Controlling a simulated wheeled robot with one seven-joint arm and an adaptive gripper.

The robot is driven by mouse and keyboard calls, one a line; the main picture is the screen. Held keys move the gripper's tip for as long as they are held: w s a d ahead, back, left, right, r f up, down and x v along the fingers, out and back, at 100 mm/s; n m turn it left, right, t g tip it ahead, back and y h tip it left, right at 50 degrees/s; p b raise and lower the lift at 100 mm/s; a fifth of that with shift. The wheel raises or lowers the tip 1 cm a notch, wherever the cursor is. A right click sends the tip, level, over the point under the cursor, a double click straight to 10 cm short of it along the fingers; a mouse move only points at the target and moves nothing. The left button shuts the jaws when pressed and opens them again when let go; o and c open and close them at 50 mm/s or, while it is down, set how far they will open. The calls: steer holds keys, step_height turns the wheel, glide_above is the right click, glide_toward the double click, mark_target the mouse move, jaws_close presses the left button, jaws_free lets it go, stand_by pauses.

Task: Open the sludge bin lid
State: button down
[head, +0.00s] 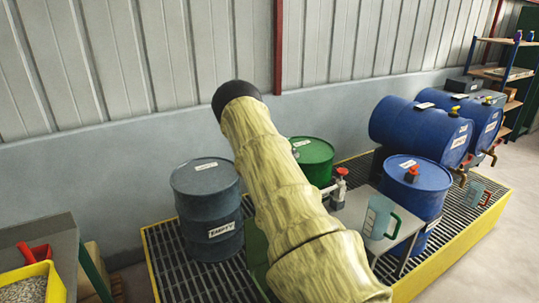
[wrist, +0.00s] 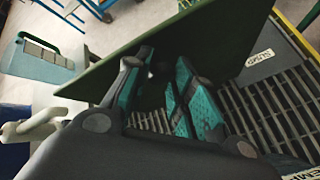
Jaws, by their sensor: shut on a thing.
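The sludge bin's dark green lid (wrist: 110,75) spans the middle of the wrist view as a tilted panel. It stands raised at an angle over the floor grating. A white label (wrist: 262,57) shows beside it at right, its text upside down. My gripper (wrist: 165,75) is at the lid, its teal-padded fingers closed in on it. The exact contact is hard to see. In the head view my arm hides the gripper and most of the bin; a strip of green (head: 256,252) shows left of the arm.
A dark drum (head: 207,215) stands left of my arm, and a green drum (head: 312,157) behind it. At right are a blue drum (head: 418,190), a jug (head: 378,216) on a small stand, and lying blue drums (head: 420,128). The yellow-edged grating (head: 165,255) lies beneath.

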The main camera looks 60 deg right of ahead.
steer(key=shift+a+f, duration=0.3)
steer(key=shift+f, duration=0.3)
steer(key=c, duration=1.5)
jaws_free()
steer(key=o, duration=0.3)
steer(key=shift+w+f, duration=0.15)
steer(key=shift+w, duration=0.1)
steer(key=shift+o, duration=0.2)
steer(key=d+v, duration=0.1)
steer(key=v, duration=1.1)
steer(key=shift+d, duration=0.25)
steer(key=shift+s+a, duration=0.1)
steer(key=shift+a, duration=0.1)
